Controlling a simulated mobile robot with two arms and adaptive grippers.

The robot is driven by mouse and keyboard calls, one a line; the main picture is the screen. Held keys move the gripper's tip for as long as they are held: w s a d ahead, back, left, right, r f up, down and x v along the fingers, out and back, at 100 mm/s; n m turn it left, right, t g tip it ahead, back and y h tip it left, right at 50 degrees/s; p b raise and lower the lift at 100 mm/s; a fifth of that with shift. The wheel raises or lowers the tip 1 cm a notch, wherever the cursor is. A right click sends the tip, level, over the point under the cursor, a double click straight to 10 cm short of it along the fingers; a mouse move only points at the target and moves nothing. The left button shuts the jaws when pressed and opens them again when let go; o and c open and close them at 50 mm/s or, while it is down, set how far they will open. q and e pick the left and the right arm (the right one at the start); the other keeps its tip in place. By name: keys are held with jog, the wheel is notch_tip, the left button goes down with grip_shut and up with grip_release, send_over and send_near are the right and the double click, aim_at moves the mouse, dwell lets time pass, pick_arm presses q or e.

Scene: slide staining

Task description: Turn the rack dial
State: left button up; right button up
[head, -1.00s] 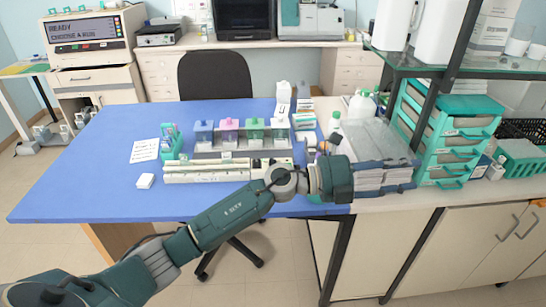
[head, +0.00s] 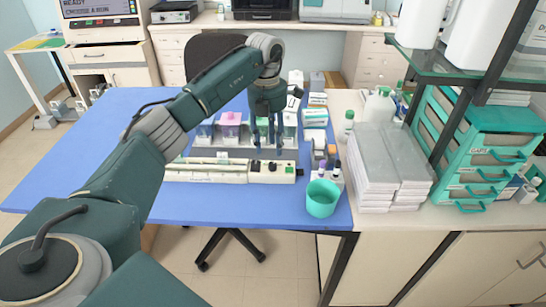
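The staining rack's long cream base (head: 205,170) lies across the blue table, with small dark controls and a green one near its right end. A dark round knob (head: 272,167), which looks like the dial, shows there. My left gripper (head: 268,151) points down just above that right end. Its two dark fingers are apart with nothing seen between them. Whether a fingertip touches the base or the knob, I cannot tell. Coloured staining jars (head: 230,126) stand behind the base, partly hidden by my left arm and gripper. My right gripper is not in view.
A teal cup (head: 322,199) stands at the table's front right edge, with small bottles (head: 335,172) behind it. Stacked grey-white boxes (head: 375,170) and a teal drawer unit (head: 475,150) stand to the right. The table's front strip is clear.

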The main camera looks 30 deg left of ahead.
aim_at(272, 164)
pick_arm(q)
notch_tip(272, 164, down, 4)
jog(key=shift+w+d+r+p, duration=0.15)
jog(key=shift+p, duration=0.3)
notch_tip(272, 164, down, 4)
jog(key=shift+w+r+p, duration=0.15)
jog(key=shift+p, duration=0.2)
jog(key=c, duration=0.3)
jog(key=shift+d, duration=0.1)
grip_shut()
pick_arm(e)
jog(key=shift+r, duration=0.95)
